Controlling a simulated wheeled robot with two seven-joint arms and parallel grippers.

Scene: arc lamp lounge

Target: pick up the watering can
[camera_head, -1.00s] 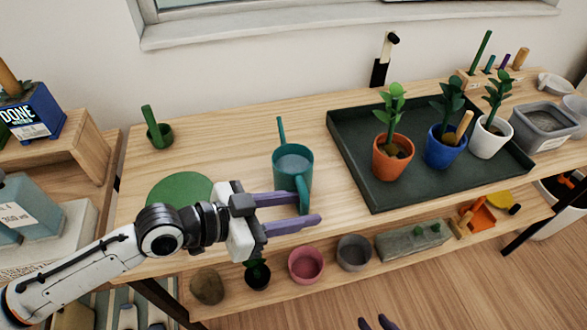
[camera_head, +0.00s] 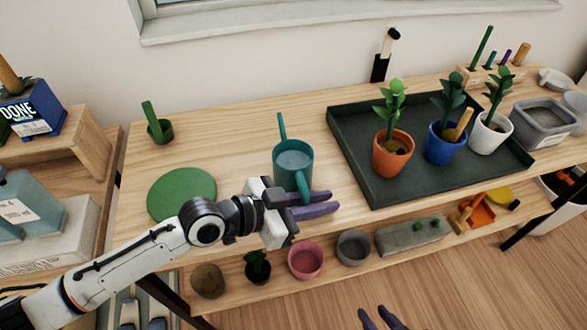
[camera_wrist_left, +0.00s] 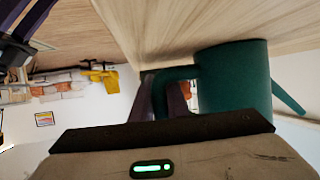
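The teal watering can (camera_head: 293,161) stands upright on the wooden bench top, with its thin spout toward the wall and its handle (camera_head: 304,185) toward me. My left gripper (camera_head: 332,201) is at the handle, its purple fingers closed together with the handle between them. In the left wrist view the can (camera_wrist_left: 235,78) lies close ahead and its handle runs down between the fingers (camera_wrist_left: 160,95); the grip is partly hidden there. My right gripper (camera_head: 374,313) shows only its fingertips at the bottom edge, apart and empty.
A dark tray (camera_head: 350,150) with several potted plants stands right of the can. A green round mat (camera_head: 181,194) lies left of it. A lower shelf holds a pink pot (camera_head: 305,260) and others.

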